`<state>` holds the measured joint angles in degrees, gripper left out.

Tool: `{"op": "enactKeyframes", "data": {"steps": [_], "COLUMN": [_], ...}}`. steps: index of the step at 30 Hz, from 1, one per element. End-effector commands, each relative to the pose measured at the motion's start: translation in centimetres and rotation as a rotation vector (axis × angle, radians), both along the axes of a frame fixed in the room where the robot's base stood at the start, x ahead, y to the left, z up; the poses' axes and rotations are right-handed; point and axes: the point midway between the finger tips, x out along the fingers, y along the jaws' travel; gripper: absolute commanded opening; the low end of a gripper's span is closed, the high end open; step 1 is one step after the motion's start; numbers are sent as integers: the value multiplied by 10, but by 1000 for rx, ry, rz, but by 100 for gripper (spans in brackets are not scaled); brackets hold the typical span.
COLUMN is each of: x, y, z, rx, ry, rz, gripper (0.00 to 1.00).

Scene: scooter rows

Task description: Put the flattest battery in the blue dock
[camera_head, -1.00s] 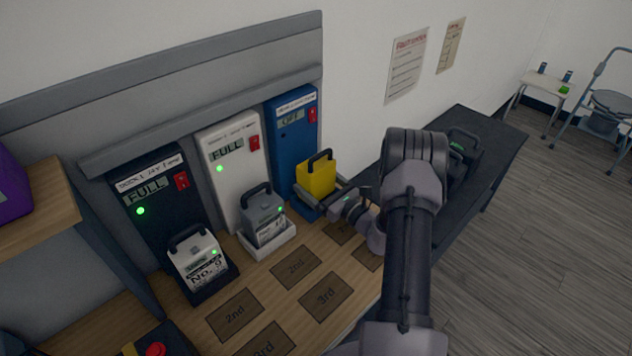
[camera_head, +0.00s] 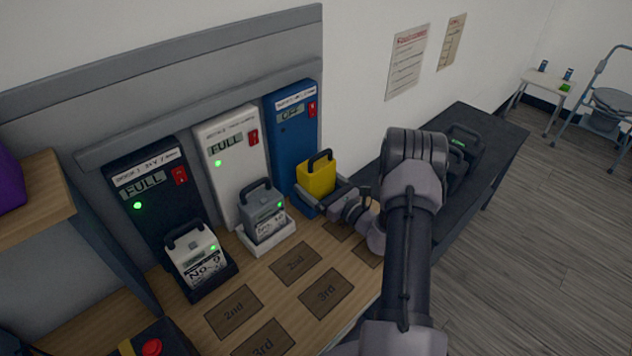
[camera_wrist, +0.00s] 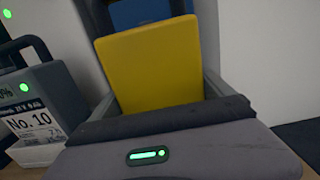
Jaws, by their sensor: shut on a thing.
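A yellow battery (camera_head: 318,178) with a black handle stands upright at the foot of the blue dock (camera_head: 293,135), whose display reads OFF. My gripper (camera_head: 327,194) is shut on the yellow battery, which also fills the middle of the wrist view (camera_wrist: 150,65). The battery's underside and its seat in the dock are largely hidden by my gripper. A grey battery (camera_head: 262,211) sits in the white dock (camera_head: 230,165), and a white-fronted battery (camera_head: 198,257) sits in the black dock (camera_head: 148,197). Both of those docks read FULL with green lights.
Mats marked 2nd (camera_head: 296,263) and 3rd (camera_head: 327,293) lie on the wooden bench. A dark table (camera_head: 490,128) with dark batteries (camera_head: 460,143) stands behind my arm. A red button (camera_head: 151,347) is at the front left. A purple object (camera_head: 10,182) sits on a left shelf.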

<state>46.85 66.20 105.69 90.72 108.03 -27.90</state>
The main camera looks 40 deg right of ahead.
Motion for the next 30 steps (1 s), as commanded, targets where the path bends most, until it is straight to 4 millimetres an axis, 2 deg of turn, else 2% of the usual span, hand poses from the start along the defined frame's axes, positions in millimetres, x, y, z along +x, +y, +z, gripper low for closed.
{"op": "enactKeyframes", "data": {"steps": [7, 8, 9, 16, 19, 30], "x": [0, 0, 0, -1, -10, -91], "y": [-1, -1, -1, 0, -2, -14], "z": [-3, -2, -2, -4, -4, -7], "rx": [-1, -1, -1, 1, 1, 2], "ry": [-3, -3, -3, 2, 2, 0], "rz": [-1, -1, -1, 0, -1, -5], "gripper": [18, 97, 100, 100, 100, 100]}}
